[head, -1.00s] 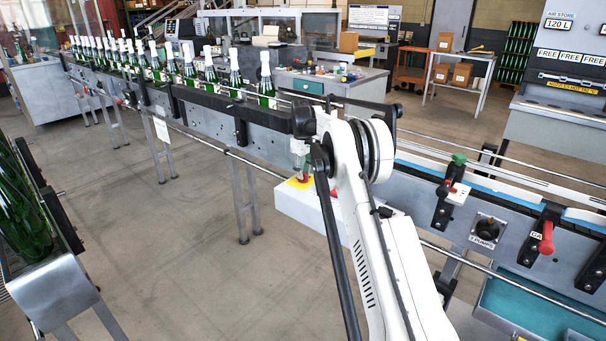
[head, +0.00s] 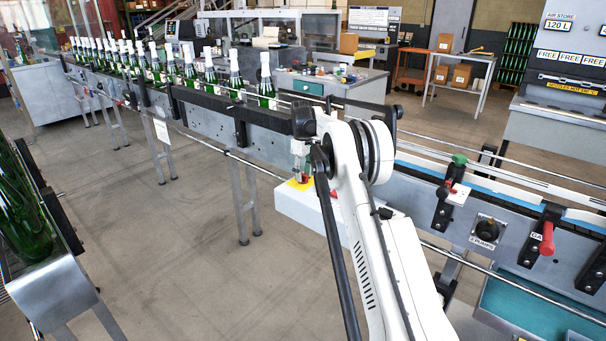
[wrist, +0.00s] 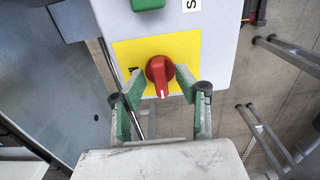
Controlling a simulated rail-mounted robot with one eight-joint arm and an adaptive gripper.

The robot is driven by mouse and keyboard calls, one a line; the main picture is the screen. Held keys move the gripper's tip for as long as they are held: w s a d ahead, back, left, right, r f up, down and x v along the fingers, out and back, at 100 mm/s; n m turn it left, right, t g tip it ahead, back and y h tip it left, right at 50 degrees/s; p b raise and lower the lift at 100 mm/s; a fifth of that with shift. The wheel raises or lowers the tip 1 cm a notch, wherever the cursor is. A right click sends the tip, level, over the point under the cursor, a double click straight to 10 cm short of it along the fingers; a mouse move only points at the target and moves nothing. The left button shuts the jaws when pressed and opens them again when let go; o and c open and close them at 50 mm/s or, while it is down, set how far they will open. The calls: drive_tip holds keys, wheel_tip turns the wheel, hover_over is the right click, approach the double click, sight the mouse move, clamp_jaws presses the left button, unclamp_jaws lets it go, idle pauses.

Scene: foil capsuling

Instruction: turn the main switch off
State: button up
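The main switch is a red rotary knob (wrist: 158,70) on a yellow plate (wrist: 188,50), on top of a white box (wrist: 215,65). Its pointer with a white mark points down in the wrist view, toward my gripper's palm. My gripper (wrist: 159,78) is open, with one green-padded finger on each side of the knob. A small gap shows between each fingertip and the knob. Part of a dark marking shows on the plate by the left finger. In the head view my gripper (head: 301,172) is over the yellow plate (head: 292,183), and the knob is mostly hidden.
A green button (wrist: 148,4) sits on the same box beyond the yellow plate. The conveyor (head: 205,118) with several green bottles runs just behind the box. A red handle (head: 547,238) is on the conveyor side at the right.

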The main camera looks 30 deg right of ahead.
sight(303, 174)
wheel_tip(303, 174, up, 12)
idle(0.6)
idle(0.4)
